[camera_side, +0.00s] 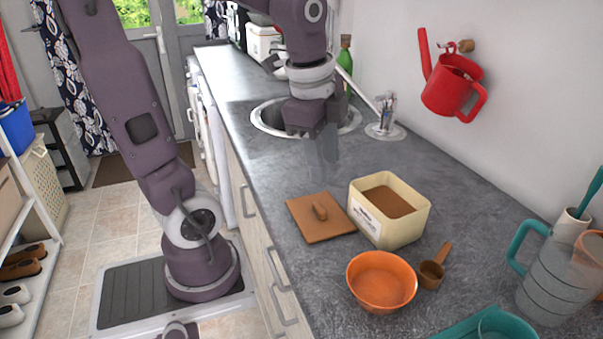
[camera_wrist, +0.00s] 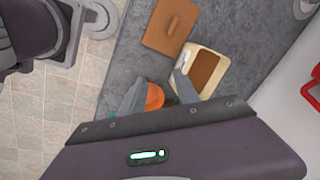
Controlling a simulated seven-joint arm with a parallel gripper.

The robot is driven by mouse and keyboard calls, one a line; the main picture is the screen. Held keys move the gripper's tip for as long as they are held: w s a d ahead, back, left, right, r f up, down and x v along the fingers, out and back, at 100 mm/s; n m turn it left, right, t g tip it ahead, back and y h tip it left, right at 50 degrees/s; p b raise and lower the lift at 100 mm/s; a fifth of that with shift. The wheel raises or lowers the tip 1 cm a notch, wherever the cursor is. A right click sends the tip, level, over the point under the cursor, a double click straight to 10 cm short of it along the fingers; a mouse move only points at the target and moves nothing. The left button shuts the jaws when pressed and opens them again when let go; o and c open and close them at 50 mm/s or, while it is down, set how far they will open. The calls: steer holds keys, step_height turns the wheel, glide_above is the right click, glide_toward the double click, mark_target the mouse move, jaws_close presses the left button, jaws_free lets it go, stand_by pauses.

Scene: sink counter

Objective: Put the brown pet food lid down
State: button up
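The brown pet food lid (camera_side: 335,226) lies flat on the grey counter, its small knob facing up. It also shows in the wrist view (camera_wrist: 168,35). The cream pet food box (camera_side: 405,231) stands open just right of the lid, filled with brown food; the wrist view shows it too (camera_wrist: 219,81). My gripper (camera_side: 322,152) is above the counter, in front of the sink and behind the lid and box in the side view. In the wrist view its two fingers (camera_wrist: 160,92) are spread apart with nothing held between them.
An orange bowl (camera_side: 381,283) and a brown scoop (camera_side: 432,273) sit in front of the box. A clear jug with a teal handle (camera_side: 553,275) stands at right. A red watering can (camera_side: 452,92) hangs on the wall. The sink (camera_side: 272,117) is behind. Counter right of the box is clear.

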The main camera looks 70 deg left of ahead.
steer(key=s+d+r+n+t, duration=0.1)
steer(key=s+d+n+t, duration=0.2)
steer(key=s+d+n, duration=0.4)
steer(key=s+n, duration=0.1)
steer(key=n, duration=0.2)
steer(key=shift+s+d+r+h, duration=0.15)
steer(key=shift+s+d+h, duration=0.05)
steer(key=shift+h, duration=0.2)
